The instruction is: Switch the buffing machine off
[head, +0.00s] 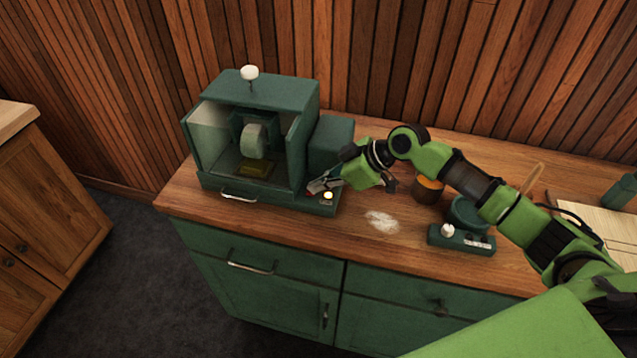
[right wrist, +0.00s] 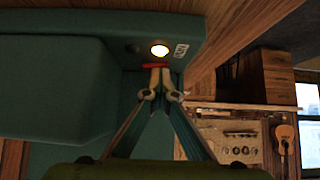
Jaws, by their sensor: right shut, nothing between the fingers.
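The buffing machine (head: 218,172) is a dark green cabinet on the wooden counter, with a clear-sided housing around a pale buffing wheel (head: 253,141). A small lamp (head: 328,196) on its front right base glows warm white; the lit lamp also shows in the right wrist view (right wrist: 159,50). A red switch part (right wrist: 155,65) is beside the lamp, partly hidden by the fingertips. My right gripper (head: 314,187) is shut and empty at the base; in the right wrist view its fingertips (right wrist: 155,74) are at the red part. Whether they touch it, I cannot tell. My left gripper is out of view.
A brown pot (head: 428,190) stands behind my right arm. A small green device with a white knob (head: 447,230) sits to the right. Pale powder (head: 381,221) lies on the counter (head: 350,245). A slatted wooden wall is behind.

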